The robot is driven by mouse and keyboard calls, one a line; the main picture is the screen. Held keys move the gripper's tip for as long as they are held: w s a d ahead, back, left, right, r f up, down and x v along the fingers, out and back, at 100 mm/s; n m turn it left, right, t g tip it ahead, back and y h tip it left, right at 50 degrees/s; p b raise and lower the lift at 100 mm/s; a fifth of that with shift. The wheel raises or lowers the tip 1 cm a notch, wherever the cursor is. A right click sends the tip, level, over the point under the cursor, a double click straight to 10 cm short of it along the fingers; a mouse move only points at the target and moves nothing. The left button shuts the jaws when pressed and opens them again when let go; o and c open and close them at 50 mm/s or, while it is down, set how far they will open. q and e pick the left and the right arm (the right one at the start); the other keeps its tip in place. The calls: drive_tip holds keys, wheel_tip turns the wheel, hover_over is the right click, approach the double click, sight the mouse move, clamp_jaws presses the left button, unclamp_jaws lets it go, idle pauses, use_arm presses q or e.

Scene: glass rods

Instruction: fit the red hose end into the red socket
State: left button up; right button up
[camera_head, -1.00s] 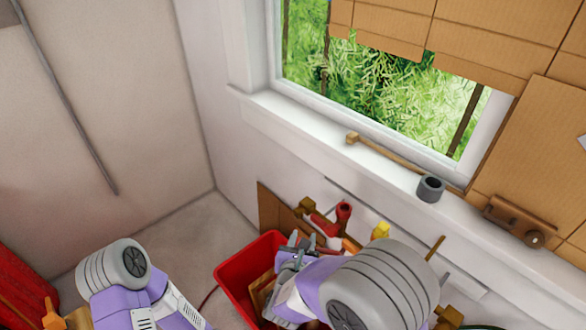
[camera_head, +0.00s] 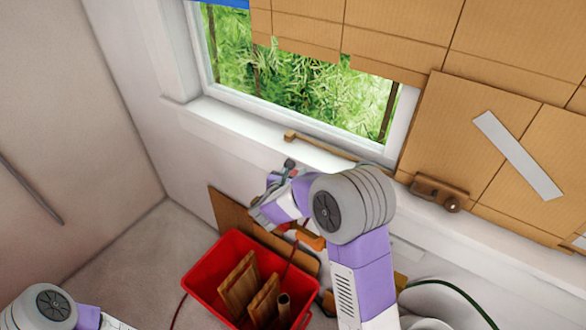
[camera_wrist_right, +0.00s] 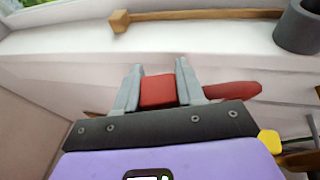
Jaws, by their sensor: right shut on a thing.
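My right gripper (camera_head: 287,170) is raised in front of the wall below the window sill, shut on a red piece. In the right wrist view the red hose end (camera_wrist_right: 158,90) sits between the two grey fingers (camera_wrist_right: 160,88). A thin red hose (camera_head: 289,258) runs up from the crate toward my right arm. I cannot make out a red socket in either current view; my right arm covers part of the wall. Only a link of my left arm shows at the lower left; its gripper is out of frame.
A red crate (camera_head: 197,281) with wooden boards stands on the floor below. On the sill (camera_head: 225,120) lies a wooden stick (camera_head: 322,147); a grey cup (camera_wrist_right: 298,28) stands there in the wrist view. A red handle (camera_wrist_right: 232,90) is right of the fingers.

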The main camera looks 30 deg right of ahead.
drive_tip(key=shift+f+b, duration=2)
drive_tip(key=shift+f, duration=0.9)
drive_tip(key=shift+a+b, duration=0.15)
drive_tip(key=shift+b, duration=0.15)
drive_tip(key=shift+f+b, duration=0.55)
drive_tip(key=o, duration=0.7)
drive_tip(key=shift+o, duration=1)
drive_tip(key=shift+s, duration=0.1)
drive_tip(key=p+v, duration=0.1)
drive_tip(key=v, duration=1)
drive_tip(key=shift+p, duration=0.3)
